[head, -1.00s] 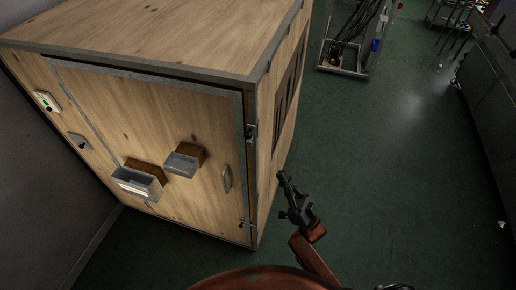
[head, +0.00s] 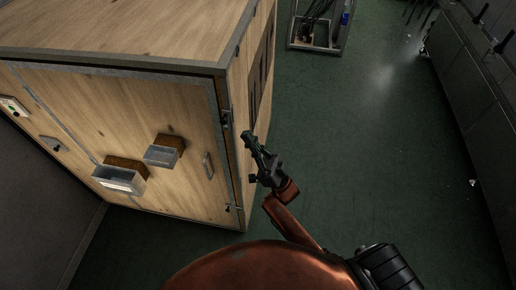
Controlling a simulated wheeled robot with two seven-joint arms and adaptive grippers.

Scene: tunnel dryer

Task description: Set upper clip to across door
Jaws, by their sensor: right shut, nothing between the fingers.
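The wooden dryer cabinet's door (head: 90,110) is closed and has a metal frame. The upper clip (head: 226,117) is a small dark metal piece at the door's right edge, near the cabinet corner. Its exact turn is too small to tell. The lower clip (head: 229,208) sits on the same edge near the bottom. My right gripper (head: 247,136) is shut and empty. In the picture its fingertips are just right of and slightly below the upper clip, apart from it. My left gripper is not in view.
A door handle (head: 208,165) and two small metal boxes (head: 162,155) (head: 119,179) project from the door. A metal rack (head: 318,30) with cables stands at the back. Grey cabinets (head: 485,90) line the right. The green floor between is clear.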

